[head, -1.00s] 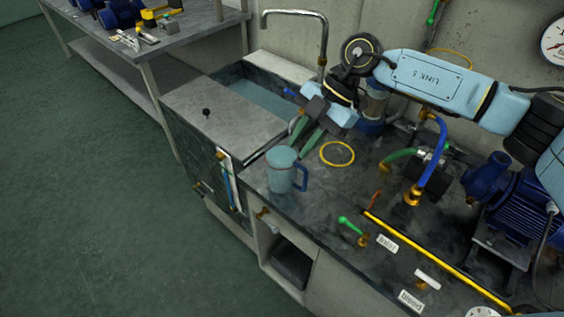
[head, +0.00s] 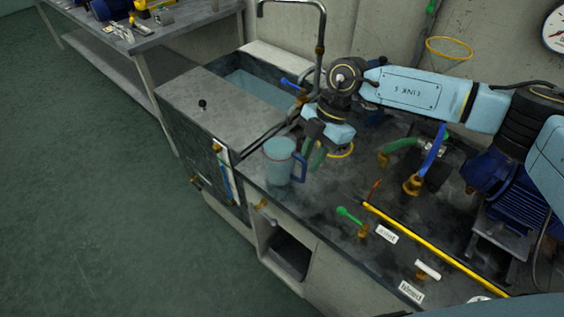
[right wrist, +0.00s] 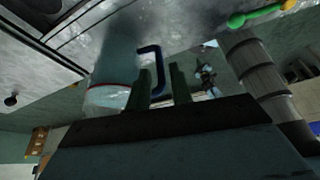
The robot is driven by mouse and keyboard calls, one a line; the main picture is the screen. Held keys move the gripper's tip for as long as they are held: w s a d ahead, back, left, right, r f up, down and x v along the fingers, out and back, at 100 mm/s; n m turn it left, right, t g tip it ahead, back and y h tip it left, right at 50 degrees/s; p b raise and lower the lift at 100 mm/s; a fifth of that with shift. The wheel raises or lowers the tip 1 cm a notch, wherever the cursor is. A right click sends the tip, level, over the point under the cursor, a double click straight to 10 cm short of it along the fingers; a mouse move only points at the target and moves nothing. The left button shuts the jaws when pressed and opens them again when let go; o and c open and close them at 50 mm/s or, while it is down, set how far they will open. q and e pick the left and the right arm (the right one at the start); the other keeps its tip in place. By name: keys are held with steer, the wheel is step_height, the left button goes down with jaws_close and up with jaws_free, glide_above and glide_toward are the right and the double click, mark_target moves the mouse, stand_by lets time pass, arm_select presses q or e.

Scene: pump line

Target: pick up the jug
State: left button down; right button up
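The jug (head: 278,161) is pale blue and see-through, with a dark blue handle (head: 300,168) on its right side. It stands upright on the dark bench top (head: 330,207), near the front edge by the sink. My right gripper (head: 309,160) is beside the handle, its green fingers pointing down. In the right wrist view, the open fingers (right wrist: 160,80) have the blue handle (right wrist: 156,68) between them, with a gap visible; I cannot tell if either touches it. The jug body (right wrist: 108,97) shows left of the fingers there. My left gripper is not in view.
A sink (head: 252,88) with a tall faucet (head: 320,50) lies behind the jug. A yellow ring (head: 342,151) is partly hidden behind my gripper. A green-handled valve (head: 350,216), a yellow bar (head: 430,245) and a blue pump (head: 500,180) occupy the right side.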

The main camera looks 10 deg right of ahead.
mark_target(305, 168)
steer(key=x, duration=0.3)
steer(key=shift+a+f, duration=0.15)
steer(key=shift+f, duration=0.15)
jaws_close()
steer(key=shift+r, duration=0.15)
stand_by(0.9)
